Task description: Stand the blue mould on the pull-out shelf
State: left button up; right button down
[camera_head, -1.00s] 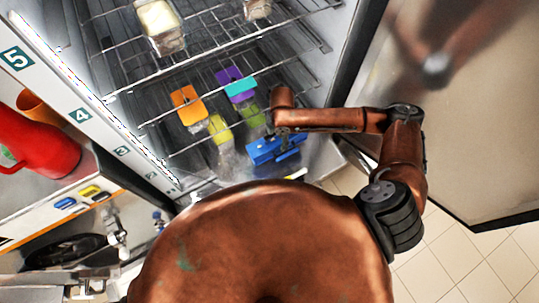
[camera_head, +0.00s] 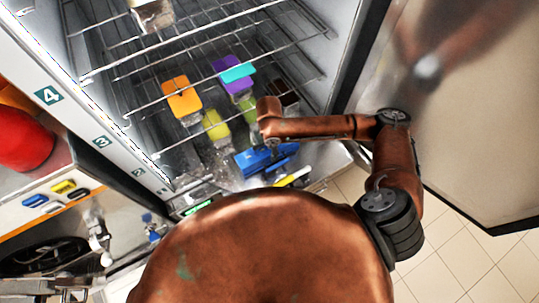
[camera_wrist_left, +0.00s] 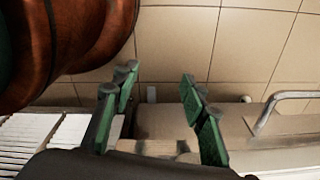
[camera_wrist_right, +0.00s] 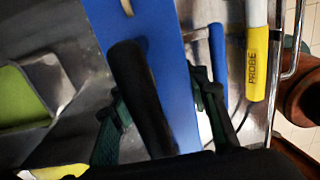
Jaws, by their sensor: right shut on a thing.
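The blue mould (camera_head: 258,160) is low in the front of the open freezer cabinet. My right gripper (camera_head: 275,145) is at it, mostly hidden under the arm. In the right wrist view the gripper (camera_wrist_right: 165,115) has its fingers on either side of a black bar in front of the mould's blue face (camera_wrist_right: 168,70); it is shut on the mould. I cannot tell whether the mould touches a surface below. I cannot clearly make out the pull-out shelf. My left gripper (camera_wrist_left: 160,105) is open and empty in the left wrist view, above a pale ledge.
Wire racks (camera_head: 200,60) fill the cabinet. Orange (camera_head: 182,97), purple (camera_head: 232,78) and yellow-green (camera_head: 216,125) items stand behind the mould. A yellow PROBE handle (camera_wrist_right: 257,65) is close to my right gripper. The open door (camera_head: 460,110) is at right, a red container (camera_head: 22,140) at left.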

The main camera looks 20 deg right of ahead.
jog(key=shift+f+b, duration=0.75)
jog(key=shift+r, duration=0.1)
jog(key=c, duration=1.1)
grip_release()
jog(key=shift+c, duration=0.2)
jog(key=shift+f, duration=0.2)
notch_tip(320, 180, up, 12)
jog(key=shift+r, duration=0.15)
